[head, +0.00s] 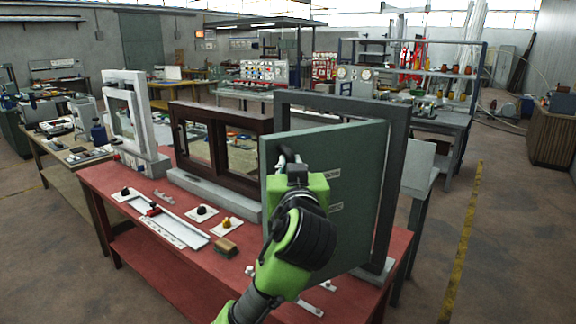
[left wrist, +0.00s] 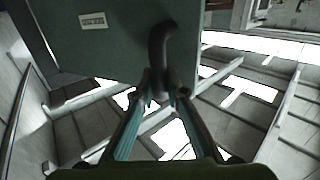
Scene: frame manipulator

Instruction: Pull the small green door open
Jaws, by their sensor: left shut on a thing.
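The small green door (head: 355,180) stands in a dark grey frame (head: 398,150) at the right end of the red table. The door is swung out of its frame at an angle, its left edge nearer to me and its right edge by the frame's right post. My left gripper (head: 290,160) is at the door's left part, shut on the dark curved door handle (left wrist: 161,42). In the left wrist view, the gripper's fingertips (left wrist: 160,88) meet at the handle's lower end, and the green door panel (left wrist: 110,45) fills the upper left. My right gripper is not in view.
The red table (head: 110,185) also carries a brown window frame (head: 222,112), a white frame (head: 160,135) and small parts, including a wooden block (head: 226,247). A workbench with shelves (head: 450,120) stands behind. Open floor (head: 500,240) lies to the right.

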